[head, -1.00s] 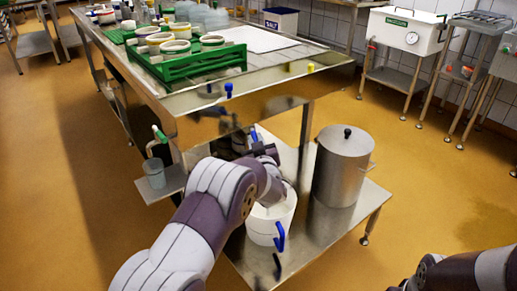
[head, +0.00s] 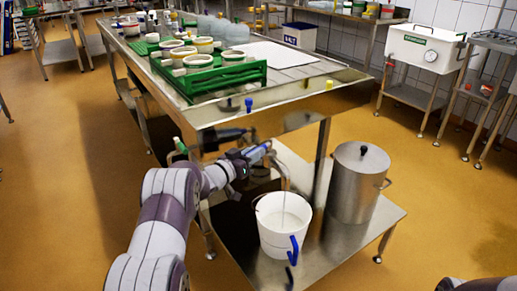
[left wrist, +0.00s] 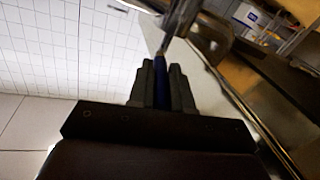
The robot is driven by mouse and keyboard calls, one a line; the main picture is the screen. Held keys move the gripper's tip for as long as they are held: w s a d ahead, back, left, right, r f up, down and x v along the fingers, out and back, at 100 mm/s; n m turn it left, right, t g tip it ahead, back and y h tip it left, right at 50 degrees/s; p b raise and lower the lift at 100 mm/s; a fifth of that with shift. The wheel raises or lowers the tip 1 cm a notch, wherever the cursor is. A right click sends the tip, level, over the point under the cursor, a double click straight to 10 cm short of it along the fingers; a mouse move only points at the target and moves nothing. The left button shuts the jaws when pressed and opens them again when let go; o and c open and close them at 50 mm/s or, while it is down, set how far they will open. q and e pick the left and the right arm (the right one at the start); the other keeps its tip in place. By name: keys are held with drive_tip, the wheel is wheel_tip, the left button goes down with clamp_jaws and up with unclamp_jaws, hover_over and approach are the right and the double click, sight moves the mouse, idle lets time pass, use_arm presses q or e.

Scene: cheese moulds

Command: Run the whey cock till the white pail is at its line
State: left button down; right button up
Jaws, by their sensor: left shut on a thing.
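The white pail (head: 275,243) stands upright on the lower steel shelf, with a blue grip on its front. Pale liquid (head: 284,219) shows inside, and a thin pale streak like a stream drops into it from above. I cannot make out the pail's line or the exact level. My left gripper (head: 256,154) is below the table's front edge, above and left of the pail, shut on a blue lever of the cock. The left wrist view shows the blue lever (left wrist: 160,75) between the closed fingers. The cock's body is mostly hidden. My right gripper is out of view.
A lidded steel pot (head: 357,185) stands right of the pail on the lower shelf (head: 330,262). The table above carries a green crate (head: 228,76) of moulds. A green-handled tap (head: 180,145) is left of my gripper.

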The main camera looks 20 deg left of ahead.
use_arm(q)
drive_tip(key=shift+w+a+r+m+g+h+p, duration=0.2)
drive_tip(key=shift+a+m+g+h+p, duration=0.35)
drive_tip(key=shift+h, duration=0.25)
drive_tip(key=c, duration=1.1)
unclamp_jaws()
drive_tip(key=shift+d+f, duration=0.1)
drive_tip(key=shift+o, duration=0.2)
drive_tip(key=p+v, duration=0.2)
drive_tip(key=v, duration=1)
drive_tip(key=shift+s+a+p, duration=0.2)
drive_tip(key=shift+a+p, duration=0.05)
drive_tip(key=shift+p, duration=0.15)
